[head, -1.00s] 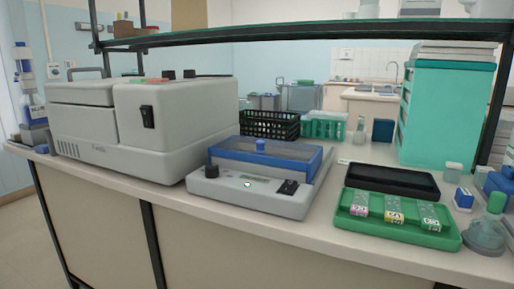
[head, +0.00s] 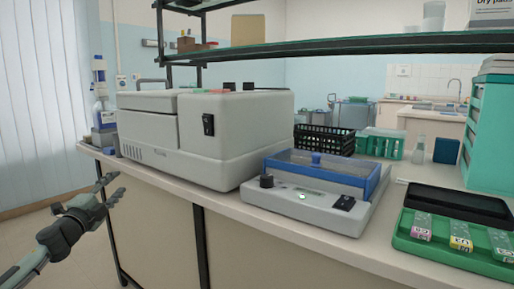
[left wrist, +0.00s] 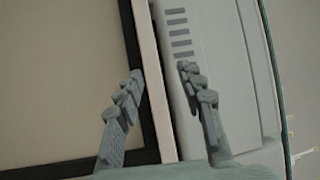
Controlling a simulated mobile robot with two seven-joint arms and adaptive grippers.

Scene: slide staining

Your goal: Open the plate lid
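The slide-warming plate (head: 318,209) is a low grey device with a black knob at its front left, standing on the bench. Its lid (head: 330,172), clear with a blue frame and a small blue knob on top, sits down over the plate. My left gripper (head: 114,186) is at the left of the head view, in front of the bench's left end and well away from the lid. Its fingers are apart and empty; they also show in the left wrist view (left wrist: 160,72), with the bench edge beyond them. My right gripper is not in view.
A large grey machine (head: 205,125) stands left of the plate, between it and the left gripper. A green tray (head: 450,256) with slide packs and a black tray (head: 458,205) lie to the right. A black basket (head: 325,140) stands behind. A shelf (head: 350,47) crosses above.

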